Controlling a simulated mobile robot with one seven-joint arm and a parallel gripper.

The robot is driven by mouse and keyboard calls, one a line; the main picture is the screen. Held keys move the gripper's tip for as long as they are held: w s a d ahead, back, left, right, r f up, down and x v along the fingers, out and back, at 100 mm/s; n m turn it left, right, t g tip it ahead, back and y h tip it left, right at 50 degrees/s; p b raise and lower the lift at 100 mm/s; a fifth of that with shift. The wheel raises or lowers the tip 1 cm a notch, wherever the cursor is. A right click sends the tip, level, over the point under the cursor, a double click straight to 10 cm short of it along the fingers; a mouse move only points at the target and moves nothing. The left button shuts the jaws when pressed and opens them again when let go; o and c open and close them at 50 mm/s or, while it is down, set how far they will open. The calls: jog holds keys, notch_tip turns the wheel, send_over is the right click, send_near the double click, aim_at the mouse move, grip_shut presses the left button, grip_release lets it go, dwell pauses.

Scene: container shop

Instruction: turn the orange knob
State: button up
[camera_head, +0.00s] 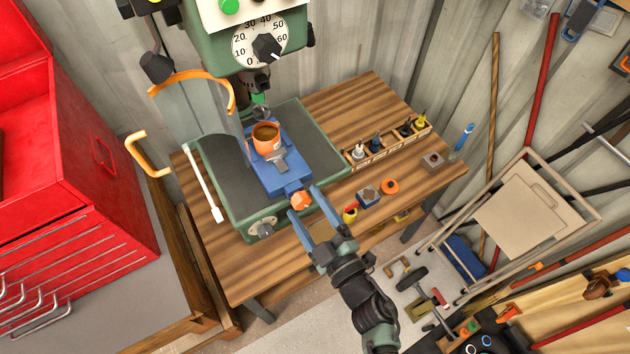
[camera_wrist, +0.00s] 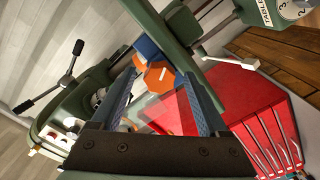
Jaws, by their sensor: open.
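The orange knob (camera_head: 300,201) is faceted and sits on the front end of a blue vise (camera_head: 272,171) on the drill press table. In the wrist view the orange knob (camera_wrist: 158,77) shows between my two fingers, near their tips, with a pale line on its face. My gripper (camera_head: 307,204) is open, its blue-grey fingertips close to the knob, one to each side in the picture. I see no clear contact, and the exact depth gap is hard to tell. The gripper also shows in the wrist view (camera_wrist: 160,82).
An orange cup (camera_head: 266,134) stands in the vise. The green drill press head (camera_head: 262,40) hangs above. On the wooden bench (camera_head: 340,97), a small rack (camera_head: 385,148) and an orange ring (camera_head: 390,186) lie to the right. A red tool cabinet (camera_head: 80,160) stands left.

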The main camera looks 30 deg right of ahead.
jog(key=s+b, duration=0.5)
jog(key=s, duration=0.8)
jog(key=shift+d, duration=0.2)
dwell(0.3)
